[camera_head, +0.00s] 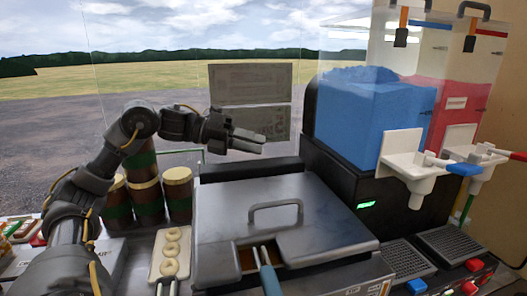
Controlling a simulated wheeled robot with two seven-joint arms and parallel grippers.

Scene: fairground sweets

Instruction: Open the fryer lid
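The fryer (215,272) stands at the front centre in the camera_head view. Its grey metal lid (225,213) lies flat over it, with a raised loop handle (275,205) on top. A basket with a blue grip (270,280) sticks out through the notch at the lid's front edge. My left gripper (263,143) is above and behind the lid, pointing right, clear of the lid and its handle. Its two fingers show a gap between them and hold nothing. My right gripper is not in view.
A slush machine (330,160) with blue and red tanks stands at the right. A clear screen with notices (250,85) is behind.

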